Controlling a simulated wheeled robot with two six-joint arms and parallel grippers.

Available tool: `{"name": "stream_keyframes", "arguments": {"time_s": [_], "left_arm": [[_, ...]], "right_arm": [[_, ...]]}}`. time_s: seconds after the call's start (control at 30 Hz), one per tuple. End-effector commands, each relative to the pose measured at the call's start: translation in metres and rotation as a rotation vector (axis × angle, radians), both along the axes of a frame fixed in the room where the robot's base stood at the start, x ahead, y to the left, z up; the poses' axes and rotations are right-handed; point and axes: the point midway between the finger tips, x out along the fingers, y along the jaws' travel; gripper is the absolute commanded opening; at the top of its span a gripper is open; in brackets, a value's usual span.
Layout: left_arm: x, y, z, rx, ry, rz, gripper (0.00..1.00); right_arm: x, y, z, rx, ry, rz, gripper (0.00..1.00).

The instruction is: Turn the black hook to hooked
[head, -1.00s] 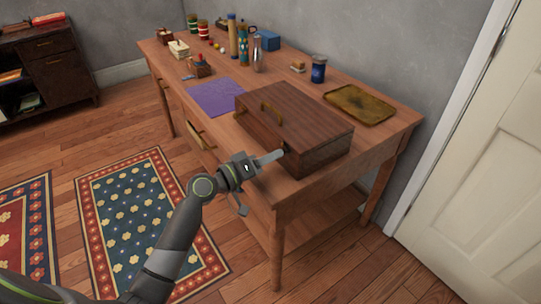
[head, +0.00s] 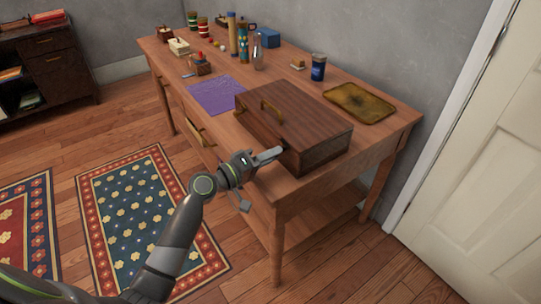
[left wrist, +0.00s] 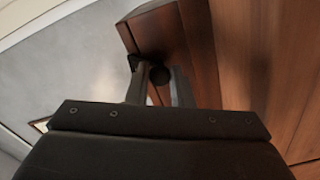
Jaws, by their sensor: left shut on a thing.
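A dark wooden box (head: 310,118) with a lid and a brass handle (head: 271,110) stands on the table. My left gripper (head: 277,153) is at the box's front right, by its near edge. In the left wrist view its fingers (left wrist: 158,90) are shut on the small black hook (left wrist: 160,75), which shows as a dark round piece between them, against the reddish wood. A second dark piece shows just left of it. The hook's exact angle cannot be told, and in the head view the gripper hides it. My right gripper is not in view.
The box stands on a wooden table (head: 218,128) with a purple cloth (head: 214,96) to its left. A brass-coloured tray (head: 359,103) and a blue jar (head: 318,67) are behind it. Bottles and small boxes stand at the far end. A white door is at the right.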

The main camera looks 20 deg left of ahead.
Motion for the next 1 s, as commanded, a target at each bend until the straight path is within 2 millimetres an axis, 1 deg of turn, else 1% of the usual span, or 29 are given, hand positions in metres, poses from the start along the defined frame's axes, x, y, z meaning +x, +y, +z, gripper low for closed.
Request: {"name": "stream_keyframes", "arguments": {"time_s": [0.03,0.07,0.2,0.23,0.5,0.63,0.77,0.87,1.0], "left_arm": [[0.0,0.0,0.0,-0.001,0.0,0.001,0.0],[0.0,0.0,0.0,0.0,0.0,0.001,0.22],[0.0,0.0,0.0,0.0,0.0,0.001,0.4],[0.0,0.0,0.0,0.0,0.0,0.001,0.42],[-0.001,0.001,0.0,0.001,0.0,0.0,0.42],[-0.009,0.008,-0.002,0.004,0.0,0.002,0.42],[-0.027,0.022,-0.003,0.006,0.0,0.001,0.42],[-0.047,0.037,-0.004,0.008,0.002,0.001,0.42],[-0.073,0.057,-0.004,0.009,0.002,0.0,0.42]], "right_arm": [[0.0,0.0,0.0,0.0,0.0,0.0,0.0],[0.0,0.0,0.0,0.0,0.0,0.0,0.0],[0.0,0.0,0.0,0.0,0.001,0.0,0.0],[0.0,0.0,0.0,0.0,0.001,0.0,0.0],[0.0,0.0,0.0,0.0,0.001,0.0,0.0],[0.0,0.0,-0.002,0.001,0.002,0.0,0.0],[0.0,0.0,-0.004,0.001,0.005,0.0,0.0],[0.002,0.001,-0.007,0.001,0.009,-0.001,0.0],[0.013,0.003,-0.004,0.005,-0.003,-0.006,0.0]]}}
